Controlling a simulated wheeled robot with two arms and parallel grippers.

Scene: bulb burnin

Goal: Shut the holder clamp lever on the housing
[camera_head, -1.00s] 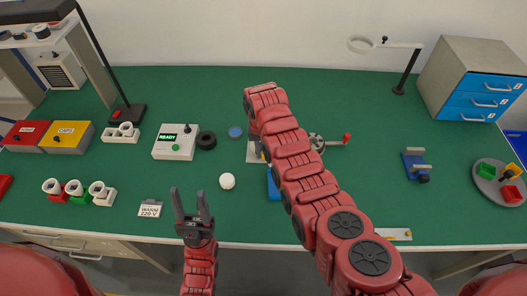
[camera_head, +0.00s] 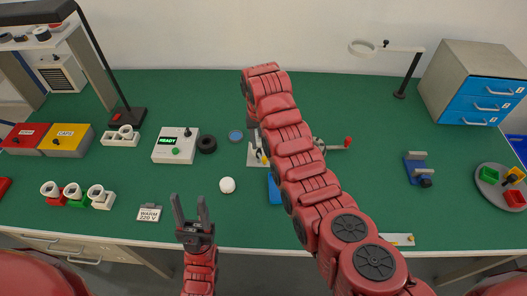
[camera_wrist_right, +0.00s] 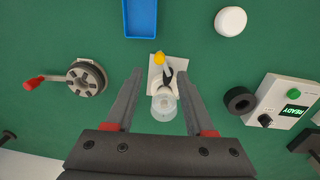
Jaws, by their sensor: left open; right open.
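The holder (camera_wrist_right: 155,72), a pale plate with a clear round bulb-like part (camera_wrist_right: 164,104), lies below my right gripper (camera_wrist_right: 158,72) in the right wrist view. Its lever has a yellow tip (camera_wrist_right: 159,58); a dark part lies beside it. My right gripper is open, its fingers on either side of the holder with gaps; touching cannot be made out. In the head view the holder (camera_head: 253,157) is mostly hidden behind my right arm, and so is the right gripper. My left gripper (camera_head: 190,207) is open and empty near the table's front edge.
A blue tray (camera_wrist_right: 140,16), a white round piece (camera_wrist_right: 230,20), a black ring (camera_wrist_right: 239,100) and the READY box (camera_wrist_right: 278,103) surround the holder. A reel with a red-handled crank (camera_wrist_right: 86,77) stands on the other side.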

